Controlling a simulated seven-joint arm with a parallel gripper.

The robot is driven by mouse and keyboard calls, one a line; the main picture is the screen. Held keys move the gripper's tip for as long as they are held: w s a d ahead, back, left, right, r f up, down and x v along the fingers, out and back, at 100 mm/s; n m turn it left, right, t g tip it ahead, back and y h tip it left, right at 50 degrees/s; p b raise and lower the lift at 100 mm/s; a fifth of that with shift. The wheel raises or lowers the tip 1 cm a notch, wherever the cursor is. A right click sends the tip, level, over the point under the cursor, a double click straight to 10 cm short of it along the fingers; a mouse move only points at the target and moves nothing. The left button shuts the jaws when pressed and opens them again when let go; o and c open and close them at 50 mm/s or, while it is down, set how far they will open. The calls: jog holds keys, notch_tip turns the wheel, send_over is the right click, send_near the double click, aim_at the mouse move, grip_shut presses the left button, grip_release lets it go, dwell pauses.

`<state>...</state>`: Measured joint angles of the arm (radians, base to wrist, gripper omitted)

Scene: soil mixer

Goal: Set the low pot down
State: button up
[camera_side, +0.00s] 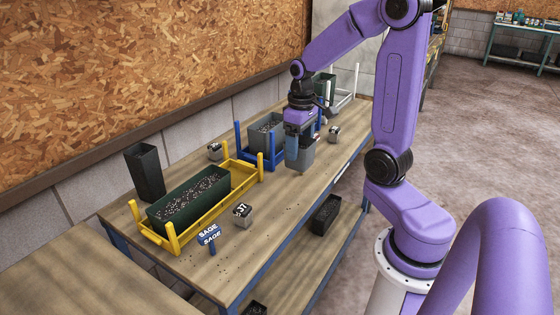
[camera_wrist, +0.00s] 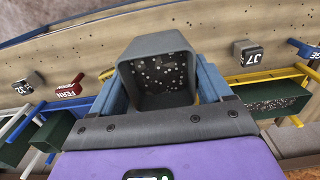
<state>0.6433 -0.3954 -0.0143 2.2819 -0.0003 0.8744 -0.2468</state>
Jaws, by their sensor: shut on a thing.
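The low pot is a grey, square-mouthed pot (camera_side: 305,158) over the front half of the bench, right of the blue rack. In the wrist view the low pot (camera_wrist: 134,56) shows its open mouth, with dark, white-specked soil inside. My gripper (camera_side: 293,145) is shut on it. In the wrist view the blue fingers of my gripper (camera_wrist: 160,92) press on the pot's two sides. I cannot tell whether its base touches the bench top or hangs slightly above it.
A yellow rack (camera_side: 172,238) holds a long green planter (camera_side: 190,199). Cubes (camera_side: 242,210) (camera_side: 333,133) and a blue SAGE sign (camera_side: 209,235) are on the bench (camera_side: 262,225). Bare bench lies in front.

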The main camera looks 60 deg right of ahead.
jog(key=shift+w+d+f, duration=0.55)
jog(key=shift+w+f, duration=0.85)
jog(key=shift+f, duration=0.4)
jog(key=shift+w+d+f, duration=0.6)
jog(key=shift+w+f, duration=0.85)
jog(key=shift+f, duration=0.35)
jog(key=shift+w+d+f, duration=0.55)
jog(key=shift+w+f, duration=0.85)
jog(key=shift+f, duration=0.4)
jog(key=shift+f, duration=0.2)
jog(key=o, duration=1)
jog(key=shift+r, duration=0.1)
